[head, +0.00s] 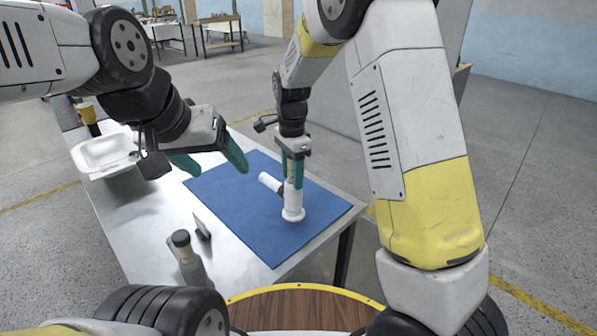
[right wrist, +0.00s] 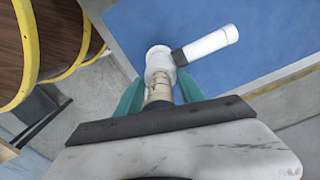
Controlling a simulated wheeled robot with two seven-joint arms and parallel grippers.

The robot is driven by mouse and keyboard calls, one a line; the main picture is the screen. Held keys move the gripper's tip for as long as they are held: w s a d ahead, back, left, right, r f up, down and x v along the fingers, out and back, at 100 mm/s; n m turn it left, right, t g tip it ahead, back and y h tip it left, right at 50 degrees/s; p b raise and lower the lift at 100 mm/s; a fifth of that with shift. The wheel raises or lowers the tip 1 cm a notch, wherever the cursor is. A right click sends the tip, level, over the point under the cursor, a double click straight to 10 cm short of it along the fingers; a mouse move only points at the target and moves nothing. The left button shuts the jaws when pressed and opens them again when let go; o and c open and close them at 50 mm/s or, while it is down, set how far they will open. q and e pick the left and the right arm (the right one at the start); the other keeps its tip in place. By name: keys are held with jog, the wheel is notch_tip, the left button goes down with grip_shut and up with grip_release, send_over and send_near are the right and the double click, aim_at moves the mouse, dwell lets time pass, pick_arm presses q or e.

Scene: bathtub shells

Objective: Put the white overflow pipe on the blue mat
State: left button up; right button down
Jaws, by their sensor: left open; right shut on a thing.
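The white overflow pipe (head: 293,213) stands upright at the blue mat (head: 235,217), its round flange low over or on the mat and a side branch pointing left. I cannot tell for sure whether it touches the mat. My right gripper (head: 293,172) is above it, pointing down, its green fingers shut around the upper pipe. In the right wrist view the pipe (right wrist: 160,65) sits between the fingers of the gripper (right wrist: 158,92), with its dark-collared side branch over the mat (right wrist: 268,40). My left gripper (head: 210,164) is open and empty above the mat's left part.
The mat lies on a grey table (head: 135,205). A white tub (head: 104,153) is at the table's far left. A bottle-like item with a dark cap (head: 182,243) and a small upright plate (head: 202,224) stand near the front left. The mat's front part is clear.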

aim_at(281, 189)
jog(key=shift+w+d, duration=0.4)
jog(key=shift+d, duration=0.05)
jog(key=shift+w+d+f, duration=0.15)
jog(key=shift+d+f, duration=0.1)
jog(key=shift+f, duration=0.7)
jog(key=shift+w+d+f, duration=0.15)
jog(key=shift+d+f, duration=0.05)
jog(key=shift+f, duration=0.8)
jog(key=c, duration=0.7)
grip_release()
